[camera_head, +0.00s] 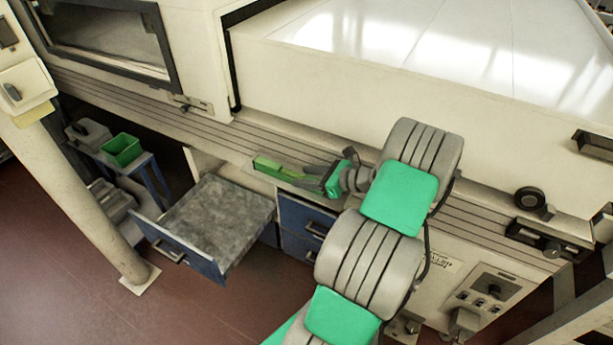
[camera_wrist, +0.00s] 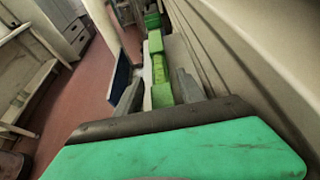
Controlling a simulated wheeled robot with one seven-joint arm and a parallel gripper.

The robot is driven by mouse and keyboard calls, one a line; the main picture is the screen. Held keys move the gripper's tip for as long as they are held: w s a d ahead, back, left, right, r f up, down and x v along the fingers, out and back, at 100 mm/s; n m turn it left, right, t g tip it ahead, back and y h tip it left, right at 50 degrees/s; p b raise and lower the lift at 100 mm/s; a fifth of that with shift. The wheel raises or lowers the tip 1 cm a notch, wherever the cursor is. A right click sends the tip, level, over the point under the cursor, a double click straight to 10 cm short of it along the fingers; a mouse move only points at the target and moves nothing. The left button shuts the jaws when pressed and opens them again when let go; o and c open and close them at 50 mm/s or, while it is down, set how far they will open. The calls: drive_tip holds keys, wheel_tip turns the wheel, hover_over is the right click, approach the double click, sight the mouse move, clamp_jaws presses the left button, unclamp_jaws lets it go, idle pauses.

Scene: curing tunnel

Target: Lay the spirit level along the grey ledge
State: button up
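The spirit level is a green bar (camera_head: 284,171) lying lengthwise beside the machine, and its far end points left in the head view. In the wrist view the level (camera_wrist: 161,78) runs away from me between the two grey fingers. My gripper (camera_head: 312,177) is at its near end; the fingers (camera_wrist: 160,82) stand apart with a narrow gap visible on each side of the bar. The near end is partly hidden by my gripper. The grey ledge (camera_head: 218,136) appears as a ribbed strip along the machine front, just behind the level. I cannot tell whether the level touches it.
A green bin (camera_head: 122,149) stands on a small blue table further left. A pale column (camera_head: 85,190) rises at the left. The machine's wall (camera_head: 330,90) stands close behind.

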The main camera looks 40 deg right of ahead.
drive_tip(key=shift+o, duration=0.3)
drive_tip(key=shift+r, duration=0.15)
drive_tip(key=v, duration=1.2)
drive_tip(key=w+a+r+n+g, duration=0.1)
drive_tip(key=w+a+n+g, duration=0.35)
drive_tip(key=a+n, duration=0.5)
drive_tip(key=w+a+r+n+g, duration=0.1)
drive_tip(key=w+a+n+g, duration=0.5)
drive_tip(key=a, duration=0.6)
drive_tip(key=s+a+r+n+h, duration=0.3)
drive_tip(key=s+a+n, duration=0.8)
drive_tip(key=n, duration=0.5)
drive_tip(key=a+h, duration=0.1)
drive_tip(key=a, duration=0.1)
drive_tip(key=shift+s+a+n+h, duration=0.2)
drive_tip(key=shift+a+n+h, duration=0.1)
drive_tip(key=shift+n, duration=0.05)
drive_tip(key=shift+t, duration=0.25)
